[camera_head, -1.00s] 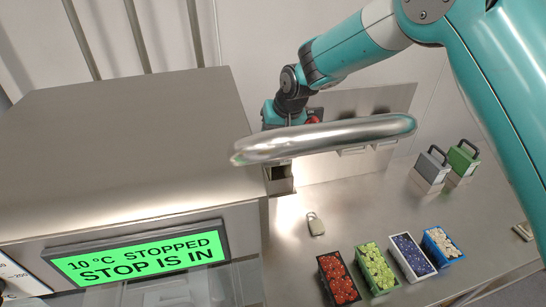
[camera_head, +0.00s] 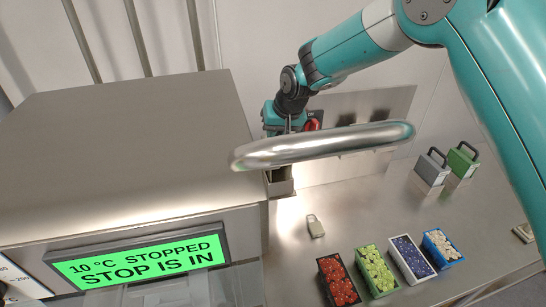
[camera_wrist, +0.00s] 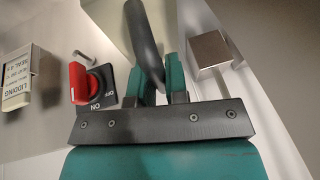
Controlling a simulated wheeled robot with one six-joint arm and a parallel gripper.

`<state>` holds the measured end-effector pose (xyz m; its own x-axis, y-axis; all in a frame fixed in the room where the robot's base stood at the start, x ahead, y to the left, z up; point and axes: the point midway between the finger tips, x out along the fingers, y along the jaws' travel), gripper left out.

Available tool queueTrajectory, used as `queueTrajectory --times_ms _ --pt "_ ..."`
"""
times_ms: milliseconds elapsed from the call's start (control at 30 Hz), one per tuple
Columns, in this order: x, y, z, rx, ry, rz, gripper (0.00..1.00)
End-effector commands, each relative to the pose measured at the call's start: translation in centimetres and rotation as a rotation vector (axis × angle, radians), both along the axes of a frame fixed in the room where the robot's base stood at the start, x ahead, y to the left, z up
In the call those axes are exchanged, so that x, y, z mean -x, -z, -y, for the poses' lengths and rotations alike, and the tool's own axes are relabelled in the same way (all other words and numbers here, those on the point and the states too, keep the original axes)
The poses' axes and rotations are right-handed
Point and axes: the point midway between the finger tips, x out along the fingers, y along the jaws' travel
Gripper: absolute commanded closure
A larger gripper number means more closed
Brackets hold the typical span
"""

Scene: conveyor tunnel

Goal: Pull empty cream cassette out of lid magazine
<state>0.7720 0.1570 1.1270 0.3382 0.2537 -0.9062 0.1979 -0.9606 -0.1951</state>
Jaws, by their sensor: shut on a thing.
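In the wrist view, my gripper (camera_wrist: 160,85) has its teal fingers around the dark curved handle (camera_wrist: 143,42). A pale cream surface (camera_wrist: 112,22), which looks like the cassette, shows beyond the handle; most of it is out of frame or hidden. In the head view, my gripper (camera_head: 285,125) is behind the thick steel bar, so its fingertips are hidden. A beige-grey box-like part (camera_head: 281,186) shows just below the bar, at the machine's right side. I cannot tell there where cassette and magazine meet.
A red switch knob (camera_wrist: 90,85) sits close left of the fingers; a metal block (camera_wrist: 212,50) stands at right. The steel bar (camera_head: 325,145) crosses in front of my wrist. Several fruit boxes (camera_head: 338,280), a padlock (camera_head: 315,226) and grey (camera_head: 432,167) and green (camera_head: 462,160) handled cassettes stand on the counter.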

Motion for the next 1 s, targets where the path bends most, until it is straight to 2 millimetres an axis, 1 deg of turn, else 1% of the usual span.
queueTrajectory --times_ms 33,500,867,1000 --pt "-0.1 -0.5 0.0 -0.002 0.000 0.003 1.00" --pt "0.0 -2.4 0.0 -0.001 0.000 0.002 1.00" --pt "0.0 -2.6 0.0 -0.001 0.000 0.002 1.00" --pt "0.0 -3.2 0.0 -0.002 0.000 0.003 1.00"
